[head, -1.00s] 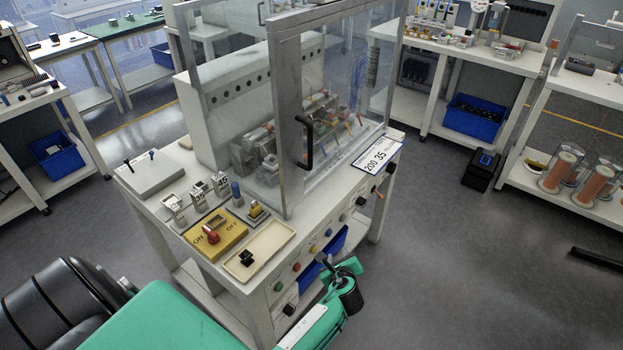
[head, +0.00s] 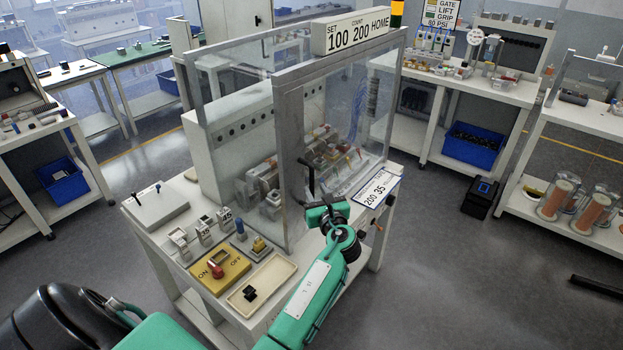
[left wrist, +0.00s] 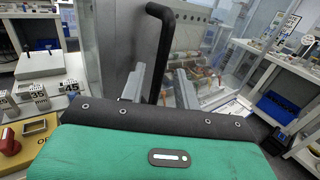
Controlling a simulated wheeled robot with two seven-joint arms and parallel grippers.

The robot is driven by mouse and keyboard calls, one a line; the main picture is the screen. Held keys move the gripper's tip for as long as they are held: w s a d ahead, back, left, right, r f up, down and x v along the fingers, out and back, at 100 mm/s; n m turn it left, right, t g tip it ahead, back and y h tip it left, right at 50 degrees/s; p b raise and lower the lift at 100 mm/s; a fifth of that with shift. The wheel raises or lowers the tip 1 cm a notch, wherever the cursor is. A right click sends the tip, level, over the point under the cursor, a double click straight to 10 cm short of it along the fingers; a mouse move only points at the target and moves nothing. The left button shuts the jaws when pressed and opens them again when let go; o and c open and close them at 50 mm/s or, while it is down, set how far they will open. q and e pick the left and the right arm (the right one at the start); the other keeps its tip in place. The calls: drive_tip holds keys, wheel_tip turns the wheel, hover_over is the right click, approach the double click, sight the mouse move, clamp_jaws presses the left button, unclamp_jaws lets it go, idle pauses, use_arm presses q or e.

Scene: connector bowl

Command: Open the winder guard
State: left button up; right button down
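The winder guard (head: 290,165) is a clear-panelled hood with a grey frame over the winder on the white bench. It looks closed, with its lower edge at the bench top. Its black bar handle (head: 311,178) is upright on the front frame and shows large in the left wrist view (left wrist: 163,50). My left gripper (head: 322,204) is at the handle's lower part, hiding some of it. In the left wrist view its two grey fingers (left wrist: 160,84) stand apart, with the handle between them and gaps visible. My right gripper is out of view.
The bench front holds a yellow ON/OFF switch plate (head: 218,270), a cream tray (head: 268,283) and several small blocks. A "200 35" card (head: 377,188) lies right of the guard. A counter sign (head: 357,28) tops the hood.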

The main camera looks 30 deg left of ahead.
sight(312, 185)
use_arm(q)
drive_tip(key=shift+p+x, duration=0.45)
drive_tip(key=shift+x, duration=1.85)
clamp_jaws()
